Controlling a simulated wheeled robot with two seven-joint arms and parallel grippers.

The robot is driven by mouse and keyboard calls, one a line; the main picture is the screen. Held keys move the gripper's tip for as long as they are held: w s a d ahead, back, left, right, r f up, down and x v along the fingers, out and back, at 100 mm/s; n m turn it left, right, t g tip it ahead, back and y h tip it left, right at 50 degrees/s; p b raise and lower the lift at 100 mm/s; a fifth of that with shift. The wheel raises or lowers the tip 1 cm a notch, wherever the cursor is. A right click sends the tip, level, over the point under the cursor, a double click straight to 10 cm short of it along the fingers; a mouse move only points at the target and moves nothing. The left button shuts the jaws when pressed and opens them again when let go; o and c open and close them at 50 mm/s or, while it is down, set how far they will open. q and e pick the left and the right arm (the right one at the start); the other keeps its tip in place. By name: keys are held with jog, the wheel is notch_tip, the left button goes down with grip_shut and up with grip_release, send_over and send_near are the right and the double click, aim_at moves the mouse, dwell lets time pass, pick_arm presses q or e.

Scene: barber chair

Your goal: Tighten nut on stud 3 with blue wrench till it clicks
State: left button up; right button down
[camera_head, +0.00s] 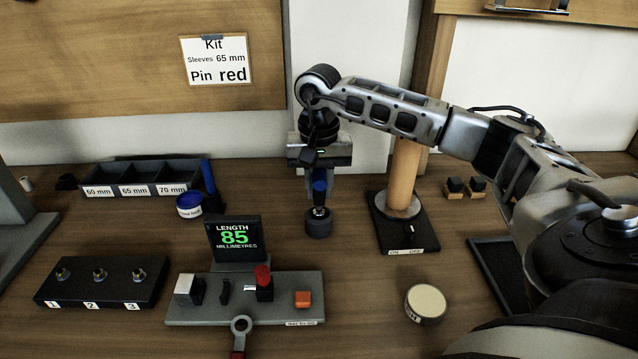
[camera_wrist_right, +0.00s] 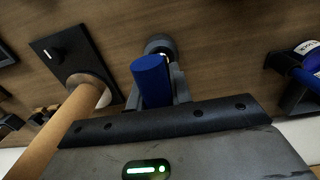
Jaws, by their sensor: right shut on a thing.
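My right gripper (camera_head: 319,172) is shut on an upright blue-handled tool (camera_head: 320,188), whose blue handle (camera_wrist_right: 151,78) shows between the fingers in the wrist view. A dark round piece (camera_head: 318,224) is at the tool's lower end; I cannot tell whether it touches the table. The black stud block (camera_head: 98,289) lies front left of this gripper. Stud 3 (camera_head: 138,275) is its rightmost stud, with a metal nut on it, apart from the tool. My left gripper is not in view.
A grey fixture (camera_head: 205,312) with a length display (camera_head: 235,238) reading 85 stands between block and gripper. A sleeve tray (camera_head: 142,174), another blue upright piece (camera_head: 208,177) and a round tin (camera_head: 189,205) are behind. A wooden post (camera_head: 404,172) stands right.

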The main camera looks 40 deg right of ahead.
jog(key=shift+f+b, duration=0.3)
jog(key=shift+f, duration=0.25)
jog(key=c, duration=1.2)
grip_release()
jog(key=shift+o, duration=0.2)
notch_tip(320, 180, up, 15)
jog(key=shift+p, duration=0.8)
jog(key=shift+r, duration=0.55)
